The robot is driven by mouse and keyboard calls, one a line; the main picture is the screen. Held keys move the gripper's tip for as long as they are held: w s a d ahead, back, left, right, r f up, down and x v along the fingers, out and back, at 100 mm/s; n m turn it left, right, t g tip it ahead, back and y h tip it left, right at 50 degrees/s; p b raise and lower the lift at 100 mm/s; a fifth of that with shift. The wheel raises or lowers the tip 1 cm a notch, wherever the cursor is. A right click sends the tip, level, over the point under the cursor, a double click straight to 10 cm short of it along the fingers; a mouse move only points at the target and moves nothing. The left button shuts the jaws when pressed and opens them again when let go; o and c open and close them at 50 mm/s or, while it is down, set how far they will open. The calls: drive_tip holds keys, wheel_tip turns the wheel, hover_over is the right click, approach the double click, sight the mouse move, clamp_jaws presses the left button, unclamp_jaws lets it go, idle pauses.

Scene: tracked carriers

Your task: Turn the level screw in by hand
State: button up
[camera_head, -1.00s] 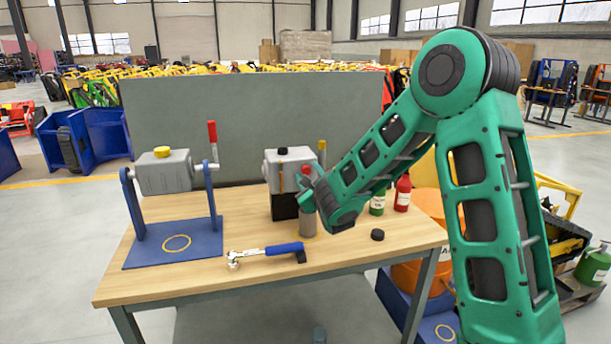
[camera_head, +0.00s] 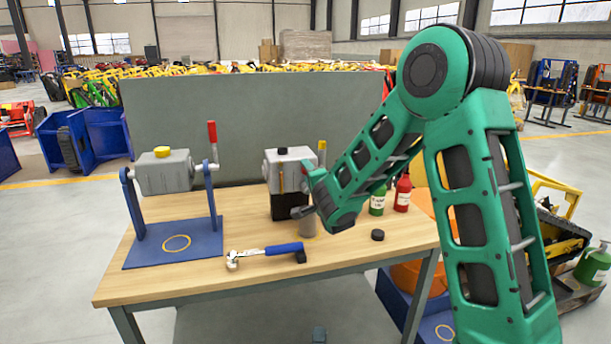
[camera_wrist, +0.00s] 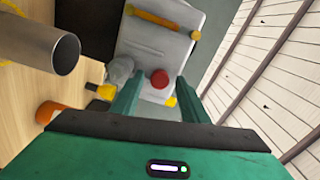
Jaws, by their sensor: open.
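The grey gearbox (camera_head: 289,160) stands on a black block on the table, with a black cap on top and a yellow-topped lever at its right. In the wrist view its grey housing (camera_wrist: 150,42) lies ahead of my gripper. A round red screw head (camera_wrist: 160,79), apparently the level screw, shows on its face. My gripper (camera_wrist: 159,98) is open, its two green fingers either side of the red head in the picture. I cannot tell whether they touch it. A small yellow part (camera_wrist: 170,101) shows just below the head.
A second grey gearbox (camera_head: 165,172) hangs on a blue stand at the left. A blue-handled wrench (camera_head: 283,249) and a black disc (camera_head: 377,235) lie in front. A metal cylinder (camera_wrist: 45,45) stands close by my gripper. Green (camera_head: 377,203) and red bottles (camera_head: 403,193) stand right.

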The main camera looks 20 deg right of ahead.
drive_tip(key=n, duration=0.7)
drive_tip(key=shift+n, duration=0.3)
drive_tip(key=n, duration=0.8)
drive_tip(key=shift+c, duration=0.3)
drive_tip(key=c, duration=0.8)
drive_tip(key=m, duration=0.7)
drive_tip(key=shift+m, duration=1.3)
